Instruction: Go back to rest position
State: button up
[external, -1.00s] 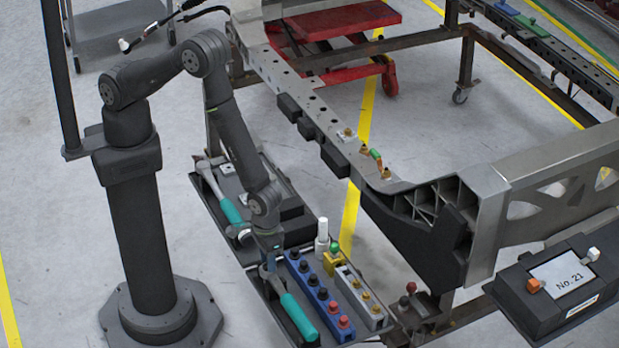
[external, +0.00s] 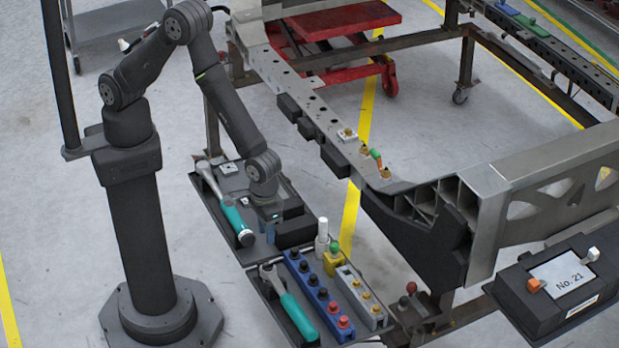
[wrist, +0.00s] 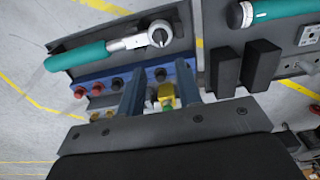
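My gripper (external: 271,216) hangs pointing down above the tool trays, near the black blocks. In the wrist view its two bluish fingers stand apart with nothing held between them, so my gripper (wrist: 160,80) is open. Beyond the gap show a yellow holder (wrist: 167,92) and dark knobs. The external view partly blurs the fingers.
Below are a blue rack (external: 318,293) with black and red knobs, a grey rack (external: 361,298), a teal-handled ratchet (external: 298,315) and another teal-handled tool (external: 236,222). A white bottle (external: 322,237) stands near. The chassis rail (external: 325,125) runs to the right.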

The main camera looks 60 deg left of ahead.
notch_tip(320, 180, up, 7)
send_over(267, 265)
notch_tip(267, 265, down, 17)
jog(key=shift+a+f, duration=0.1)
jog(key=shift+f, duration=0.15)
jog(key=m, duration=1.2)
jog(key=shift+m, duration=1.8)
